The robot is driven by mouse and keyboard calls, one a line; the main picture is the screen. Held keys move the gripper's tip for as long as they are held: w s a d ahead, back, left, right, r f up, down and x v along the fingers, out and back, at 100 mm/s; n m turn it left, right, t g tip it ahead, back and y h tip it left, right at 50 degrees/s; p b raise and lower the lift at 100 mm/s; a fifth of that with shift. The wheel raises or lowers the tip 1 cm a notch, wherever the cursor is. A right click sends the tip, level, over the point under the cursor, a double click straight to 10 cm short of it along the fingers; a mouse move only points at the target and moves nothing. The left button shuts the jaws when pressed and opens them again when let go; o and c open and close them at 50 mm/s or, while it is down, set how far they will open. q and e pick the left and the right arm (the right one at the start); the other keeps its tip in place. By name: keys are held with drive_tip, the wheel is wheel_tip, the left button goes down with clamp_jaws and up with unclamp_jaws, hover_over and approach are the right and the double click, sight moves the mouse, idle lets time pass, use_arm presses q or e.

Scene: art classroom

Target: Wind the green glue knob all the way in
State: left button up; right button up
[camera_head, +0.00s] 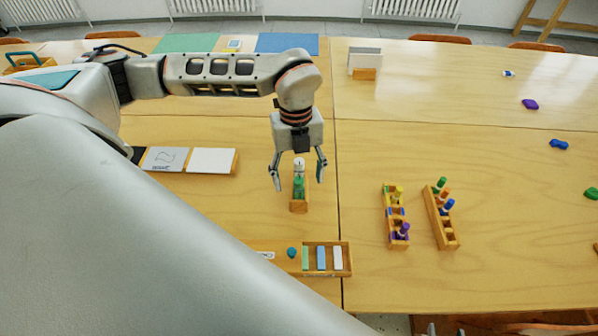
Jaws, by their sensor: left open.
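A glue stick (299,187) with a green body and a pale upper end stands upright in a small wooden holder (299,207) near the middle of the table. Which part of it is the green knob is too small to tell. My left gripper (298,185) points down over it, open, with one finger on each side of the stick. The fingers look apart from the green part. The lower end of the stick is hidden in the holder. My right gripper is not in view.
A wooden tray (346,260) with coloured blocks lies nearer the front edge. Two wooden racks with coloured pieces, the left rack (388,213) and the right rack (436,222), stand to the right. Cards lie on the left. The table right of the racks is mostly clear.

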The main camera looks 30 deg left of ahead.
use_arm(q)
drive_tip(key=m+p, duration=0.2)
drive_tip(key=m, duration=0.4)
drive_tip(key=shift+r+y, duration=0.15)
drive_tip(key=shift+y, duration=0.15)
drive_tip(key=m+p, duration=0.1)
drive_tip(key=m, duration=0.3)
drive_tip(key=c, duration=1.5)
